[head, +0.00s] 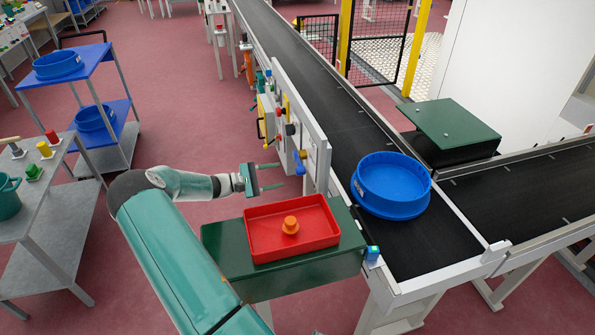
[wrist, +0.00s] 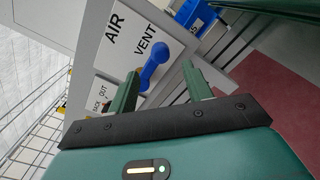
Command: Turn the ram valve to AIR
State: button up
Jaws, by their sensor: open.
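The blue valve lever (wrist: 152,68) is on a white plate marked AIR (wrist: 116,28) and VENT (wrist: 146,42) in the wrist view. It lies just below the word VENT, slanting from upper right to lower left. In the head view the blue lever (head: 300,163) shows low on the near end of the upright panel (head: 320,150). My gripper (head: 284,175) is open and empty, left of the panel. In the wrist view the lever shows between the fingers of my gripper (wrist: 161,69), with no clear contact.
A red tray (head: 262,252) with an orange knobbed part (head: 290,226) sits on a green bench (head: 225,260) below my gripper. Other handles line the panel. A conveyor (head: 345,120) with a blue round tub (head: 392,190) runs behind it. Open floor lies left.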

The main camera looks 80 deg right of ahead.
aim_at(296, 172)
jog(key=x, duration=0.9)
jog(key=shift+f, duration=0.1)
grip_shut()
jog(key=shift+a+f, duration=0.1)
jog(key=shift+a, duration=0.05)
jog(key=shift+n, duration=0.3)
dwell(0.3)
